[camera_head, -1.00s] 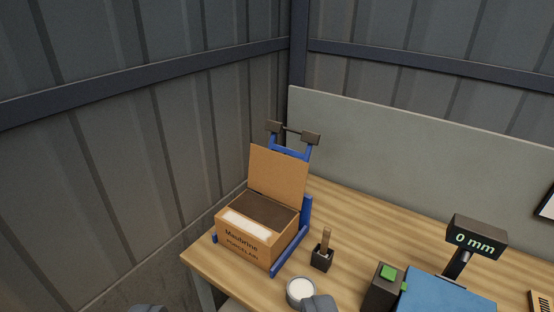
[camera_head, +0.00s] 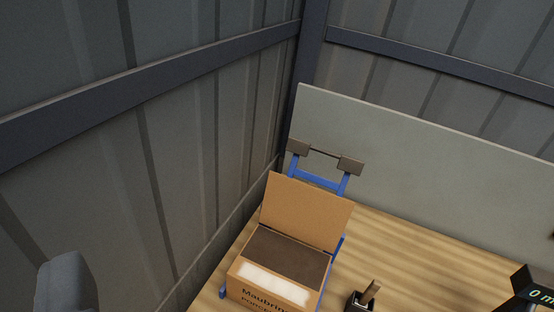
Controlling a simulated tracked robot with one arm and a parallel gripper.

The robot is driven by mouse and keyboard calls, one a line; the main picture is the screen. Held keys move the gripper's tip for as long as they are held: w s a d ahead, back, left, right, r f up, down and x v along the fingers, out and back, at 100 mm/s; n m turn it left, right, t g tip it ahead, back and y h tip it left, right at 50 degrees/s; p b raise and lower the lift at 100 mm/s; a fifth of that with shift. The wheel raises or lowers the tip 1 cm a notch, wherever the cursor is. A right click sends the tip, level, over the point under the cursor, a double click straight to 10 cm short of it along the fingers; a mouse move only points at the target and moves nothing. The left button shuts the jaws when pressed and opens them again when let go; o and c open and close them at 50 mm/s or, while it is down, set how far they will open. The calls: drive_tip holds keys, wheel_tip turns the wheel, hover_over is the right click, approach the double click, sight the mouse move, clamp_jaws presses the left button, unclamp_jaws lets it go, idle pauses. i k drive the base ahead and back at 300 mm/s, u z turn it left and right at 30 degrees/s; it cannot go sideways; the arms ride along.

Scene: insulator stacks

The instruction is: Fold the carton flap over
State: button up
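The carton (camera_head: 272,290) stands at the lower middle of the view, on the wooden table, set in a blue frame. Its flap (camera_head: 305,212) stands up at the back edge, leaning slightly backward. The carton's top is open, with a dark surface (camera_head: 288,257) inside and a white strip (camera_head: 272,284) along the front. Of my gripper, one grey finger (camera_head: 66,284) shows at the lower left, well left of the carton and apart from it. The other finger is out of view.
The blue frame's upright (camera_head: 318,180) with dark pads rises behind the flap. A small dark holder (camera_head: 359,302) with a wooden handle stands right of the carton. A grey panel (camera_head: 430,160) backs the table, and a corrugated wall (camera_head: 170,170) closes the left. A display (camera_head: 535,287) is at right.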

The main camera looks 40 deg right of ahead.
sight(317, 217)
drive_tip(key=z, duration=0.25)
drive_tip(key=i, duration=0.95)
drive_tip(key=z, duration=0.55)
